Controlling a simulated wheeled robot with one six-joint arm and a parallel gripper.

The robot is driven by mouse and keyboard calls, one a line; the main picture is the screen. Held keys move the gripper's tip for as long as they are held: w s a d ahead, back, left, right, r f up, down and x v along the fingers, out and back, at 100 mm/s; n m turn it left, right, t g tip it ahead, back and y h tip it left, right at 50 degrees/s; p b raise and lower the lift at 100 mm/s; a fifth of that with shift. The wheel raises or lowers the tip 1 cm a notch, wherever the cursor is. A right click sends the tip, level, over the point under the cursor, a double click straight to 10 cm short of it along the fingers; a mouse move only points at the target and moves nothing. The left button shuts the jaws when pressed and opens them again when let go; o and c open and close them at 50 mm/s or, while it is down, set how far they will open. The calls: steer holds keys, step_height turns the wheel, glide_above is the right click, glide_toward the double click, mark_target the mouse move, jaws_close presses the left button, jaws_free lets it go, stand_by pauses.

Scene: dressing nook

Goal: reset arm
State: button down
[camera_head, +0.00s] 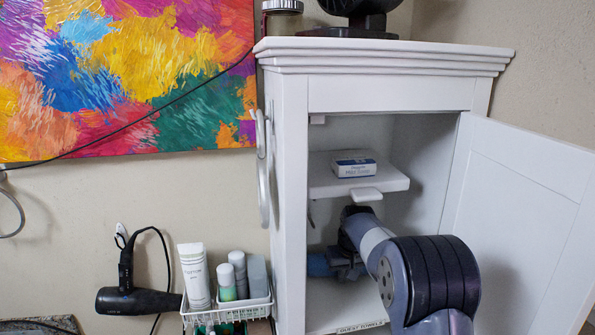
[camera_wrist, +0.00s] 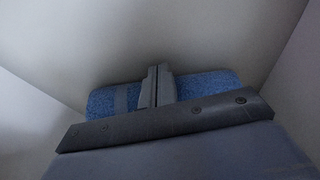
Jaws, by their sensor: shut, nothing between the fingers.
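My arm reaches into the open white cabinet (camera_head: 292,190), below its inner shelf (camera_head: 388,182). In the wrist view my gripper (camera_wrist: 157,72) is shut, with its two fingers together and nothing between them. A blue textured thing, seemingly a towel (camera_wrist: 205,83), lies behind the fingers and shows on both sides of them. In the head view a blue rounded end (camera_head: 319,264) shows at the left inside the cabinet, beside my wrist. My arm hides much of the lower compartment, and I cannot tell whether the fingers touch the blue thing.
The cabinet door (camera_head: 525,215) stands open at the right, close to my arm. A soap box (camera_head: 354,167) sits on the shelf just above my wrist. Left of the cabinet are a wire basket (camera_head: 228,313) with bottles and a hanging hair dryer (camera_head: 137,300).

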steer(key=shift+s, duration=0.1)
stand_by(0.3)
